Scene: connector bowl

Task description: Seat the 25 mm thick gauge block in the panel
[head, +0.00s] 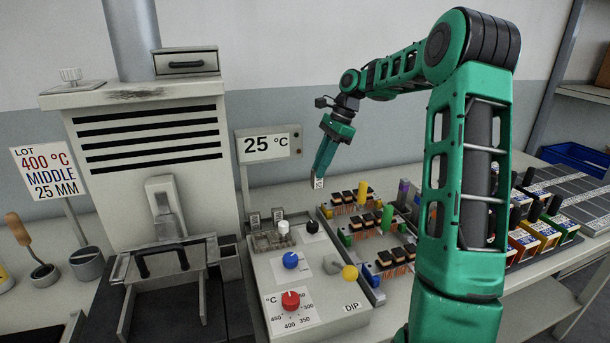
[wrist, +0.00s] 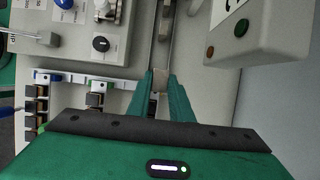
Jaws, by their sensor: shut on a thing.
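My gripper (head: 319,180) hangs from the arm in the middle of the head view, pointing down, right of the panel's back edge. It is shut on a small pale block with a dark-marked label (head: 318,184). In the wrist view the block (wrist: 160,78) sits between the green fingertips (wrist: 161,84); its thickness cannot be read. The panel (head: 313,280) is a pale box with red, blue, white, black and yellow knobs. At its back left is a slotted holder (head: 272,241) with small labelled blocks (head: 254,221) standing in or behind it.
A furnace (head: 150,150) with a front handle stands left of the panel. A lot sign (head: 46,172) reads 400 °C, MIDDLE, 25 MM. A display (head: 268,144) reads 25 °C behind the panel. Racks of coils and coloured parts (head: 370,225) stand to the right.

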